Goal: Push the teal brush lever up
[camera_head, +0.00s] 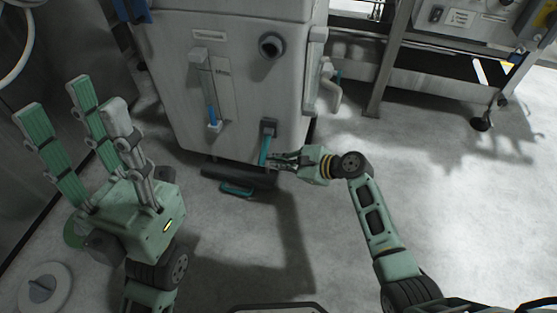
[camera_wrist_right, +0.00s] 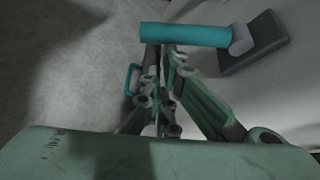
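The teal brush lever (camera_head: 264,150) hangs down at a slant from a dark mount (camera_head: 269,127) low on the front of the white machine (camera_head: 250,95). In the right wrist view the lever (camera_wrist_right: 185,34) lies across the top, with its dark mount at the right. My right gripper (camera_head: 276,160) is beside the lever's lower end. Its fingers are drawn together, with nothing visible between them, and the tips (camera_wrist_right: 163,52) are just below the lever in that view. I cannot tell whether they touch it. My left gripper (camera_head: 80,100) is open and empty, fingers upward, well left of the lever.
A dark roller-like part (camera_head: 240,177) with a teal handle (camera_head: 237,190) sits low under the machine front. A blue-marked gauge (camera_head: 211,112) is left of the lever. The floor at right is clear.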

